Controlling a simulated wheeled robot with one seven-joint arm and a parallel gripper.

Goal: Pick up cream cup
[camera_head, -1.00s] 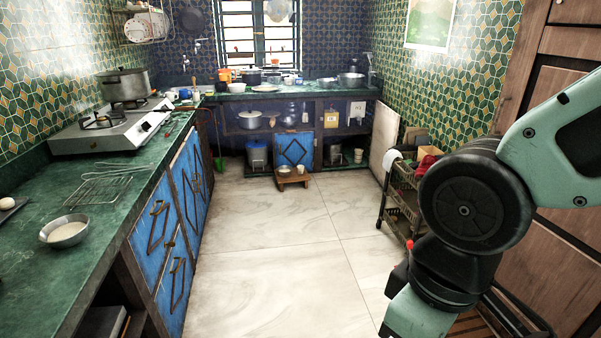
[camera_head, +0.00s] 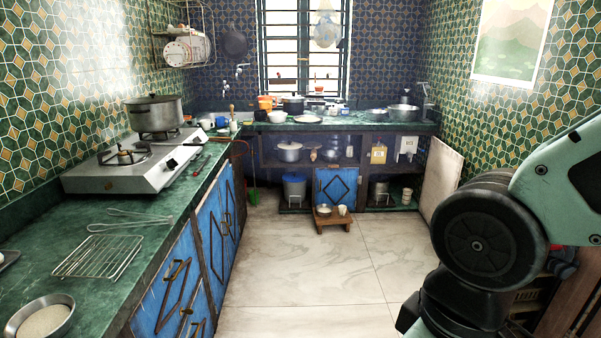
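A small cream cup (camera_head: 342,210) stands on a low wooden stool (camera_head: 333,221) on the floor, in front of the blue cabinet door at the back. A small metal bowl (camera_head: 324,210) is on the stool to its left. Other pale cups or bowls are on the far counter, such as a white one (camera_head: 277,116), so I cannot be sure which is the task's cup. My arm shows at the right, well short of the stool, but my gripper is out of view.
The left counter holds a gas hotplate (camera_head: 143,162) with a pot (camera_head: 155,113), a wire rack (camera_head: 98,257) and a bowl (camera_head: 40,318). The tiled floor (camera_head: 300,270) up to the stool is clear. A pale board (camera_head: 441,180) leans at the right.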

